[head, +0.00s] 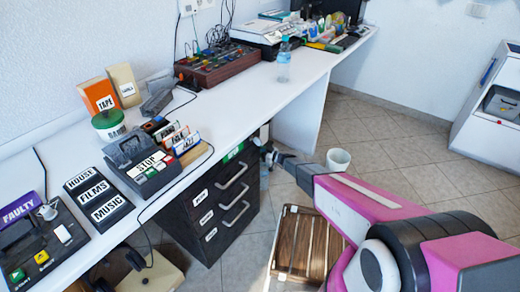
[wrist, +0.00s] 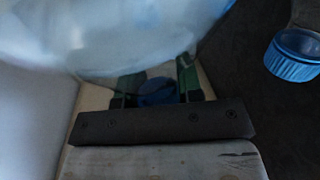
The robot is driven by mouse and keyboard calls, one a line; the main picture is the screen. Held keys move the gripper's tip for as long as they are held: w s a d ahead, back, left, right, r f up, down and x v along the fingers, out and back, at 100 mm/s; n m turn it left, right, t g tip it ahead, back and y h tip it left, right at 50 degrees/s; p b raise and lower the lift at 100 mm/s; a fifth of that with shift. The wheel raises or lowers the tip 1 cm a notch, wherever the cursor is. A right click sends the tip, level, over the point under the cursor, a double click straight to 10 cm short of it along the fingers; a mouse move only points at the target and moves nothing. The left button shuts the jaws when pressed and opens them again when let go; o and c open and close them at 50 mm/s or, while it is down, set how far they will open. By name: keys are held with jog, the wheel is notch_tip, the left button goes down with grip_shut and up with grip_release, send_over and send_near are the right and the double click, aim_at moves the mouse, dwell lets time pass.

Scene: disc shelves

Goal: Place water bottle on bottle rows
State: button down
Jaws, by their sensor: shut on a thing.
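A clear water bottle (wrist: 130,35) fills the top of the wrist view, very close and blurred. My gripper (wrist: 158,88) is shut on it, with a blue part, seemingly its cap, between the two green fingers. In the head view my gripper (head: 266,152) is beside the desk's front edge, by the dark drawer unit, and a small pale piece of bottle shows just below it. A second bottle with a blue cap (wrist: 293,58) is at the right of the wrist view. Another clear bottle (head: 284,62) stands upright on the desk. I cannot make out bottle rows clearly.
The white desk (head: 235,100) carries boxes, label holders and a brown mixer (head: 215,66). The drawer unit (head: 225,205) stands under it. A slatted wooden crate (head: 278,262) and a white bin (head: 338,160) are on the tiled floor. Open floor lies to the right.

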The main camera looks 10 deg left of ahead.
jog(key=shift+f, duration=0.9)
jog(key=c, duration=0.8)
grip_release()
jog(key=shift+f, duration=0.15)
